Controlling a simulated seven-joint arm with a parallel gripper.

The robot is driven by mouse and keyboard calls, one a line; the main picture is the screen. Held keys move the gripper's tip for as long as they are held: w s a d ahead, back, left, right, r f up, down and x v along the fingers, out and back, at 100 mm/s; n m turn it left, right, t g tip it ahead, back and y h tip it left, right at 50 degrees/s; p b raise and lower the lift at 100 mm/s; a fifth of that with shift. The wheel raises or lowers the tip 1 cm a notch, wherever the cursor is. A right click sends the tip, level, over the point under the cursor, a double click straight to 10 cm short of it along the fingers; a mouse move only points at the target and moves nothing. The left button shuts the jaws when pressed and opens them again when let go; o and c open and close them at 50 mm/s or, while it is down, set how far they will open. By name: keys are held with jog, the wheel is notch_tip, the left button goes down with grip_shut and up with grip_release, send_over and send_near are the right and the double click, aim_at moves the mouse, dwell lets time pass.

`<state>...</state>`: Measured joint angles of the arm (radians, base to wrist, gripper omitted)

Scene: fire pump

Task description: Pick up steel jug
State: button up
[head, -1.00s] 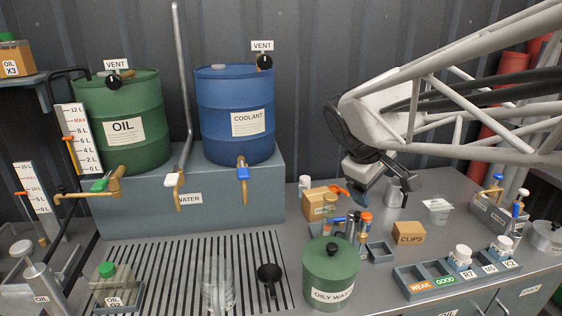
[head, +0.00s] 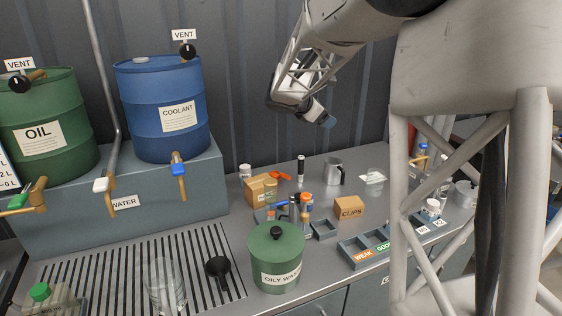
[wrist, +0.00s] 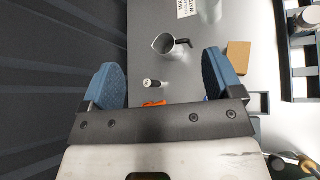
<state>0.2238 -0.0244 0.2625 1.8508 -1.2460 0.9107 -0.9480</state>
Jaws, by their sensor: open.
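The steel jug (head: 333,171) stands upright on the grey bench, behind the clips box. It has a dark handle on its right side. In the wrist view the jug (wrist: 163,44) lies ahead of my gripper, between the lines of its two fingers, with the handle to the right. My gripper (head: 327,120) is above the bench near the back wall, higher than the jug and apart from it. In the wrist view the blue fingers of my gripper (wrist: 164,80) are wide apart with nothing between them.
The clips box (head: 348,209) is in front. A cardboard box (head: 259,190) and orange item (head: 281,175) sit further left. The corrugated wall (head: 250,100) is close behind.

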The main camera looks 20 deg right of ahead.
jog(key=w+d+f+n+t+h, duration=0.1)
jog(key=w+d+f+n+h, duration=0.15)
jog(key=w+d+n, duration=0.5)
jog(key=m, duration=0.3)
send_near(327, 175)
jog(key=shift+y, duration=0.45)
jog(key=x, duration=0.4)
jog(key=shift+w+d+r, duration=0.1)
jog(key=shift+d+r, duration=0.05)
jog(key=shift+d, duration=0.35)
jog(key=shift+x, duration=1.3)
jog(key=shift+x, duration=2.6)
jog(key=shift+c, duration=0.5)
jog(key=c, duration=0.7)
